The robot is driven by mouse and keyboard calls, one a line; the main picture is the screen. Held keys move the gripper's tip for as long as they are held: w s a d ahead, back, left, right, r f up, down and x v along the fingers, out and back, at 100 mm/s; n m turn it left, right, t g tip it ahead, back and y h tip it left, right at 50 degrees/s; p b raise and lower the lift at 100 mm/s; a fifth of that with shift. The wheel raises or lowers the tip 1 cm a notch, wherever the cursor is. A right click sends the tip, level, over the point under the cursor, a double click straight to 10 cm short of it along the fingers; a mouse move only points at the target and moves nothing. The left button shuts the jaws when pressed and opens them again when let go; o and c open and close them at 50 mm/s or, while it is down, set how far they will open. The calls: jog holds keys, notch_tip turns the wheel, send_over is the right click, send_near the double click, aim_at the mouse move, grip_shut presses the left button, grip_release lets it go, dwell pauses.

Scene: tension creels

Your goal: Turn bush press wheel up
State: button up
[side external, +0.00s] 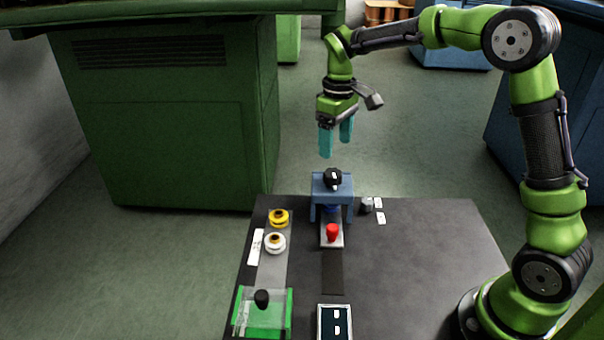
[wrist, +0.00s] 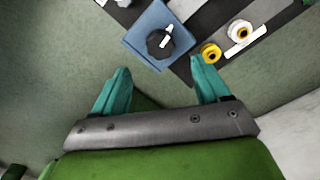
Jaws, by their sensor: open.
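A blue press frame (side external: 319,184) stands near the far edge of the dark table. On its top is a black wheel (side external: 333,179) with a white mark. The wheel also shows in the wrist view (wrist: 160,43), ahead of my fingers, with the blue press top (wrist: 150,22) around it. My gripper (side external: 336,146) has two teal fingers, spread apart and empty. It hangs above the press and apart from it. In the wrist view, my gripper (wrist: 160,75) has nothing between its fingertips. A red piece (side external: 332,233) sits on a light plate in front of the press.
Yellow (side external: 279,218) and white (side external: 275,243) round pieces lie left of the press. A green-framed clear box (side external: 263,311) with a black knob and a small screen (side external: 334,322) are at the near edge. The table's right side (side external: 430,250) is mostly clear.

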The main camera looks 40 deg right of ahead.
notch_tip(320, 180, up, 9)
send_over(333, 172)
jog(key=shift+s+f, duration=0.15)
jog(key=shift+f, duration=0.05)
dwell(0.4)
notch_tip(333, 172, down, 17)
jog(key=m, duration=1.2)
jog(key=shift+r, duration=0.1)
jog(key=c, duration=1)
jog(key=shift+c, duration=0.2)
